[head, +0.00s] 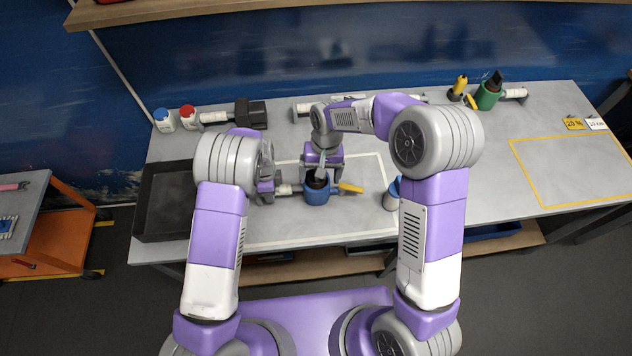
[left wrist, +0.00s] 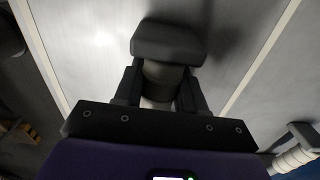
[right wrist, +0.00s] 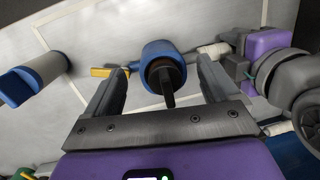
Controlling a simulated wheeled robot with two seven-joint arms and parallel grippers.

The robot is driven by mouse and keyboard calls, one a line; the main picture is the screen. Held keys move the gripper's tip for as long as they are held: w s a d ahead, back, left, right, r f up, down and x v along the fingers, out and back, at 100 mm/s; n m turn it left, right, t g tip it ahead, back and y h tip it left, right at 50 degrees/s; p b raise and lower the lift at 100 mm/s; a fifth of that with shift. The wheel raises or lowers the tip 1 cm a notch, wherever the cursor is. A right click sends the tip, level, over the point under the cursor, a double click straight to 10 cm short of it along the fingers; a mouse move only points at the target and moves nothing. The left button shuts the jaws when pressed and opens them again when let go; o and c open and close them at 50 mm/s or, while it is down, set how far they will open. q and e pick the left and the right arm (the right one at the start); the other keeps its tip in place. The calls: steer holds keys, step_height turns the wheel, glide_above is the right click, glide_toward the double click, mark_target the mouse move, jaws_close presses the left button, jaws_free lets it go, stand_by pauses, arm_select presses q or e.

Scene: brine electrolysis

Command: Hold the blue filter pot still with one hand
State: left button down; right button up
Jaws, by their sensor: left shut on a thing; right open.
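The blue filter pot (head: 316,195) stands on the grey table at the front middle, with a dark stick (right wrist: 167,95) rising from it. A short white handle (head: 287,189) extends from its left side. My left gripper (head: 268,187) is at this handle and appears shut on it; its wrist view (left wrist: 160,85) shows a pale cylinder between the fingers and a dark grey block beyond. The pot also shows in the right wrist view (right wrist: 163,52). My right gripper (right wrist: 160,95) is open above the pot, with the dark stick between its fingers in that view, not gripped.
A black tray (head: 150,205) is at the left. White and red-capped bottles (head: 188,118) stand behind. The yellow-outlined area (head: 575,170) is clear.

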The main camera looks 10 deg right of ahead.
steer(key=shift+t+h, duration=0.6)
steer(key=w+r, duration=0.2)
steer(key=r, duration=0.1)
steer(key=w+r, duration=0.1)
steer(key=r, duration=0.1)
steer(key=shift+w+a+r, duration=0.2)
steer(key=shift+w+r, duration=0.05)
steer(key=shift+w, duration=0.15)
step_height(320, 180, down, 12)
steer(key=shift+r, duration=0.1)
steer(key=c, duration=1.3)
steer(key=shift+c, duration=0.3)
steer(key=shift+r, duration=0.2)
steer(key=shift+r, duration=4.35)
